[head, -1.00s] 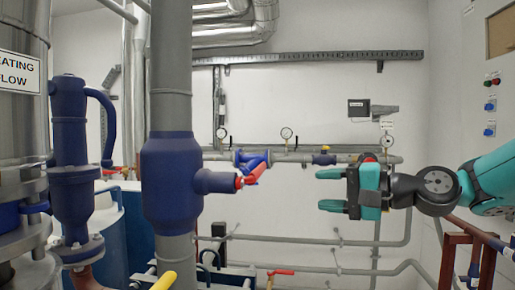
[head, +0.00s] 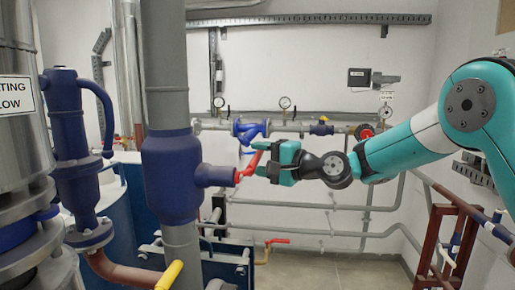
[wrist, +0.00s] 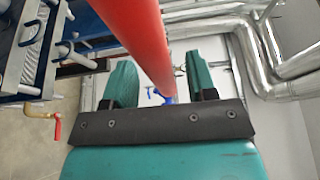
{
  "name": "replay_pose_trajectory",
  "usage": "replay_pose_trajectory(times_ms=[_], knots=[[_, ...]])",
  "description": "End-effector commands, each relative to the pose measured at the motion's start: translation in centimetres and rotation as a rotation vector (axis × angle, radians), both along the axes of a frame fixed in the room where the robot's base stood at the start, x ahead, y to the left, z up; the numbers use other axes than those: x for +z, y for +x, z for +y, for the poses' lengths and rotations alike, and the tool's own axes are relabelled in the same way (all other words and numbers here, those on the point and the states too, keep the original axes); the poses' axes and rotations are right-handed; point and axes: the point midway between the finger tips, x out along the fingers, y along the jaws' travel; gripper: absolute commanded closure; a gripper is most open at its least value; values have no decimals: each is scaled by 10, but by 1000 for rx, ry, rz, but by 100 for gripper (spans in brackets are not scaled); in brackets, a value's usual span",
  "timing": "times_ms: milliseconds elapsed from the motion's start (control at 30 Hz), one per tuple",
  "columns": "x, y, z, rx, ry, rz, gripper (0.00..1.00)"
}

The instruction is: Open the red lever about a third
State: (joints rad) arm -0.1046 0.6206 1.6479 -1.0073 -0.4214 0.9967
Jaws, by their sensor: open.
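The red lever (head: 248,166) sticks out to the right and tilts upward from the short side stub of a thick dark blue valve body (head: 170,178) on a vertical grey pipe. My teal gripper (head: 261,159) is open and has come from the right, with its fingertips at the lever's outer end. In the wrist view the red lever (wrist: 143,38) is large and close, running from the top edge down between the two spread fingers (wrist: 160,82). The jaws are not closed on it. Whether a finger touches it I cannot tell.
A smaller red handle (head: 277,241) and a yellow handle (head: 171,274) sit lower down. Thin wall pipes with gauges (head: 285,103) run behind. A brown frame (head: 450,240) stands at the right. The floor (head: 315,272) at centre is clear.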

Motion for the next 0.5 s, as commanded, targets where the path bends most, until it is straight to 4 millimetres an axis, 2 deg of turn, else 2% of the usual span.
replay_pose_trajectory(times_ms=[133, 400, 433, 500], knots=[[0, 5, 8, 0, 0, 1, 48], [-1, 6, 9, -1, 0, 0, 48], [-1, 6, 9, -1, 0, 0, 50], [-1, 6, 9, -1, 0, 0, 66]])
